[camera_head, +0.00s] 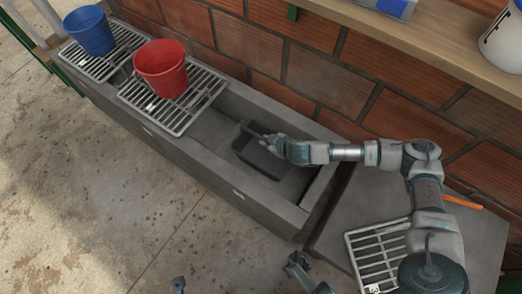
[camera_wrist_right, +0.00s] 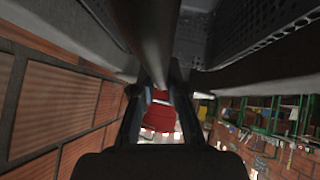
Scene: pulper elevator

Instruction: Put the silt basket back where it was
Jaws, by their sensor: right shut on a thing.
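The silt basket (camera_head: 258,160) is a dark grey, open box inside the concrete trough, toward its right part. I cannot tell whether it touches the trough floor. My right gripper (camera_head: 271,144) is at its upper right edge, shut on its bar-like handle. In the right wrist view, the handle (camera_wrist_right: 154,40) runs down between the fingers, and the perforated basket wall (camera_wrist_right: 262,25) fills the upper right. Small grey-teal parts show at the bottom edge of the head view; I cannot tell whether they belong to my left gripper.
The concrete trough (camera_head: 262,212) is open around the basket. Grates (camera_head: 205,92) cover its left part, bearing a red bucket (camera_head: 162,68) and a blue bucket (camera_head: 90,32). A loose grate (camera_head: 375,250) lies right. A brick wall and wooden shelf (camera_head: 420,45) stand behind.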

